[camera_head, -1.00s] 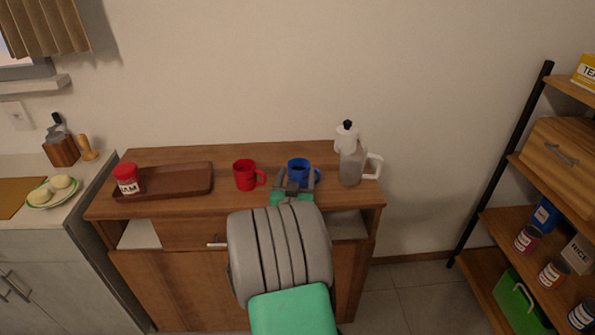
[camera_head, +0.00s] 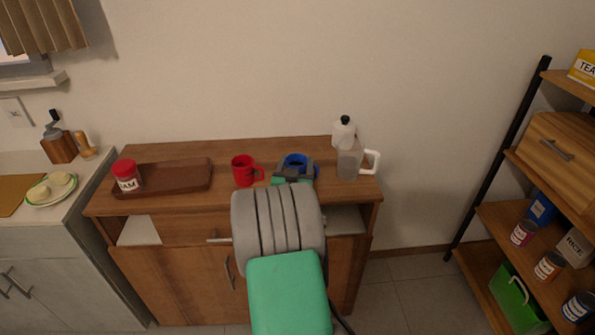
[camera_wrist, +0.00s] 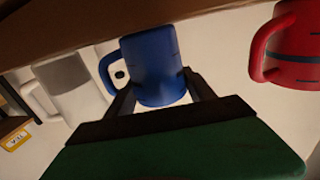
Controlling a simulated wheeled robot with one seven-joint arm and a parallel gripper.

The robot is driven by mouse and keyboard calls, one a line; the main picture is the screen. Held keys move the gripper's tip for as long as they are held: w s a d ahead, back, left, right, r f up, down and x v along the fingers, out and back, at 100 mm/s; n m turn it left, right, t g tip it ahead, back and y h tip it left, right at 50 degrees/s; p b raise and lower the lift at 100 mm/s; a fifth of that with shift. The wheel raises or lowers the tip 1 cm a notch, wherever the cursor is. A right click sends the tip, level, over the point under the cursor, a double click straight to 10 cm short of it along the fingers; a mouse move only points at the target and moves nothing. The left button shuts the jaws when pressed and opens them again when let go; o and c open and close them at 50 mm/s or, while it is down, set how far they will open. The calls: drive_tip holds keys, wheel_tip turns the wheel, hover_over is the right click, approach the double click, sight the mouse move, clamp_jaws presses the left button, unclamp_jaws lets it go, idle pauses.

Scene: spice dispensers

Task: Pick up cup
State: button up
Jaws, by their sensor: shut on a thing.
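A blue cup (camera_head: 296,162) is on top of the wooden cabinet, right of the red cup (camera_head: 244,170). My gripper (camera_head: 295,172) reaches it from the front, with one finger on each side of it. In the wrist view the blue cup (camera_wrist: 155,65) fills the space between the two fingers (camera_wrist: 163,92), and its handle sticks out to the left. My gripper is shut on the blue cup. The red cup also shows in the wrist view (camera_wrist: 292,48), apart from my gripper. I cannot tell whether the blue cup is clear of the cabinet top.
A brown tray (camera_head: 185,178) with a jam jar (camera_head: 127,176) lies to the left. A shelf rack (camera_head: 520,150) stands at far right.

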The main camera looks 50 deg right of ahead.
drive_tip(key=shift+c, duration=1.4)
drive_tip(key=shift+r, duration=0.1)
drive_tip(key=shift+c, duration=0.8)
drive_tip(key=shift+r, duration=0.1)
